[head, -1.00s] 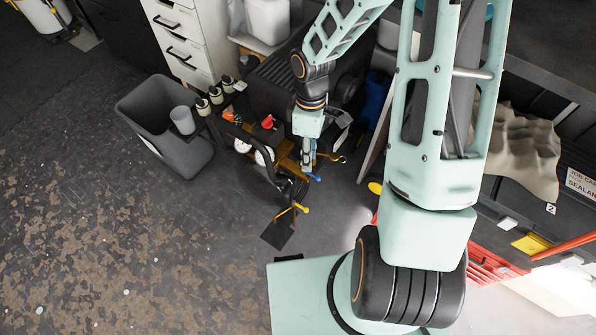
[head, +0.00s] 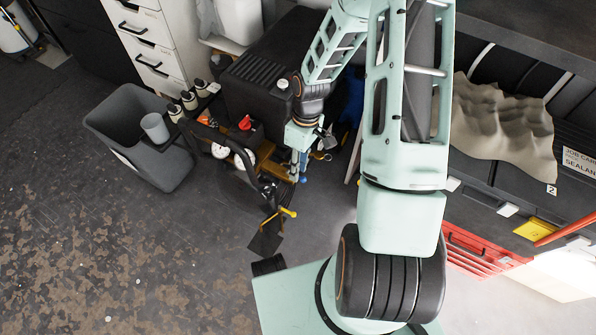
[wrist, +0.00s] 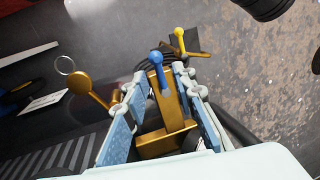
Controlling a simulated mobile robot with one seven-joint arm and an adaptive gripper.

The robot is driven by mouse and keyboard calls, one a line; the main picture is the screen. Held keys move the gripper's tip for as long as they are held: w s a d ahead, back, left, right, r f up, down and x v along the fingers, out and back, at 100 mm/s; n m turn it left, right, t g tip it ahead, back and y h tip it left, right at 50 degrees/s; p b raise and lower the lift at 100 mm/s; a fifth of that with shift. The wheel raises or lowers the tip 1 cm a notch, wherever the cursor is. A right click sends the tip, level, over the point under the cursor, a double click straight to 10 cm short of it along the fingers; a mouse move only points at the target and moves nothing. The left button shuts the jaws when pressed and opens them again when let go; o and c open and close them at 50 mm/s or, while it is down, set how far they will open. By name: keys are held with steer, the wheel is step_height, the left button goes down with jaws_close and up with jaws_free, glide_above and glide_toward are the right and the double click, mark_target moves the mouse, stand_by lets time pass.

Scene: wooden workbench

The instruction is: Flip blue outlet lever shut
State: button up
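The blue outlet lever (wrist: 156,62) has a round knob and stands out from a brass valve body (wrist: 165,115) in the wrist view. In the head view its blue end (head: 303,180) shows just below my gripper (head: 298,165). My gripper (wrist: 160,76) is open, with one pale blue finger on each side of the brass body and the lever between the fingertips. I cannot tell whether either finger touches the lever. A yellow lever (wrist: 180,40) stands just beyond, and it also shows in the head view (head: 289,212).
A brass round-ended part (wrist: 80,84) lies left of my fingers. Gauges (head: 220,151) and a red knob (head: 246,123) sit on the assembly to the left. A grey bin (head: 150,165) stands farther left. Open floor (head: 130,260) lies at the lower left.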

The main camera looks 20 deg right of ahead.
steer(key=shift+f, duration=0.45)
steer(key=shift+c, duration=0.2)
jaws_close()
steer(key=c, duration=0.6)
jaws_free()
steer(key=shift+s, duration=0.1)
steer(key=o, duration=0.6)
steer(key=shift+o, duration=0.2)
